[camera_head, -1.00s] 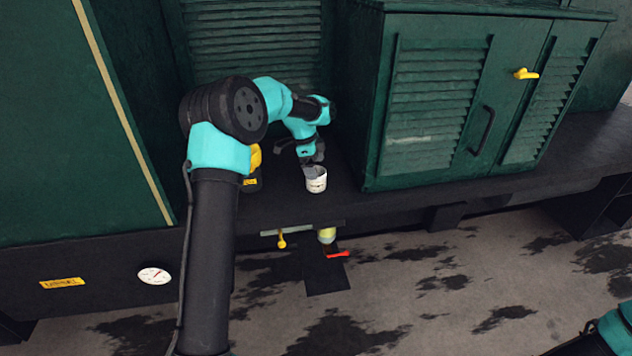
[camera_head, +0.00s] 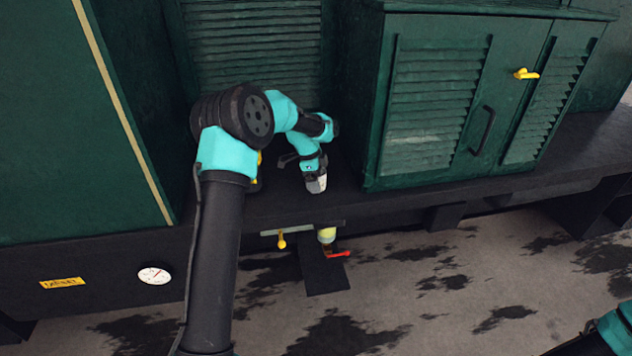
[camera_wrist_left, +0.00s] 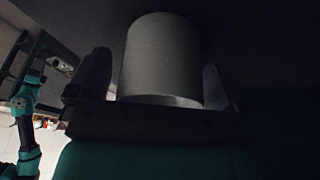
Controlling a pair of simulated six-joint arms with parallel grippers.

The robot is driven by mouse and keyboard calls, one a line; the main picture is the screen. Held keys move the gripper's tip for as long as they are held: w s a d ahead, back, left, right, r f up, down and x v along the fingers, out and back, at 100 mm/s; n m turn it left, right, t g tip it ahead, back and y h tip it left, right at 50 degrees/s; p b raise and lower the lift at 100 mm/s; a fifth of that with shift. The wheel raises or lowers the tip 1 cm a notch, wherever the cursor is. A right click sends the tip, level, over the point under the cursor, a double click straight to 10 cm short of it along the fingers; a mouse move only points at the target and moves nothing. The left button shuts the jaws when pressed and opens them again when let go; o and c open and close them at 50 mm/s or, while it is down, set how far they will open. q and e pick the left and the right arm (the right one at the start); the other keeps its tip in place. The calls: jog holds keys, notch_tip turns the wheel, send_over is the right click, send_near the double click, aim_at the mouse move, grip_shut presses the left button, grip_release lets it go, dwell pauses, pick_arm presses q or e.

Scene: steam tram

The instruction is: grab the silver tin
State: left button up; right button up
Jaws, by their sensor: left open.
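The silver tin (camera_head: 316,186), a small pale can, stands on the dark ledge at the foot of the green cabinets. My left gripper (camera_head: 314,175) has come down over it and hides much of it in the head view. In the left wrist view the tin (camera_wrist_left: 160,58) is a plain grey cylinder between the two open fingers of my left gripper (camera_wrist_left: 150,88). The wrist view is dark, so I cannot tell whether either finger touches it. My right gripper is not in view; only part of my right arm shows at the bottom right corner.
A louvred green cabinet (camera_head: 436,95) with a black handle stands close to the right of the tin. A yellow item (camera_head: 258,168) is mostly hidden behind my left arm. Below the ledge (camera_head: 420,192) hang a yellow lever (camera_head: 282,240) and a red lever (camera_head: 338,254).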

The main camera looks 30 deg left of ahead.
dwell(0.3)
pick_arm(q)
jog(key=c, duration=1)
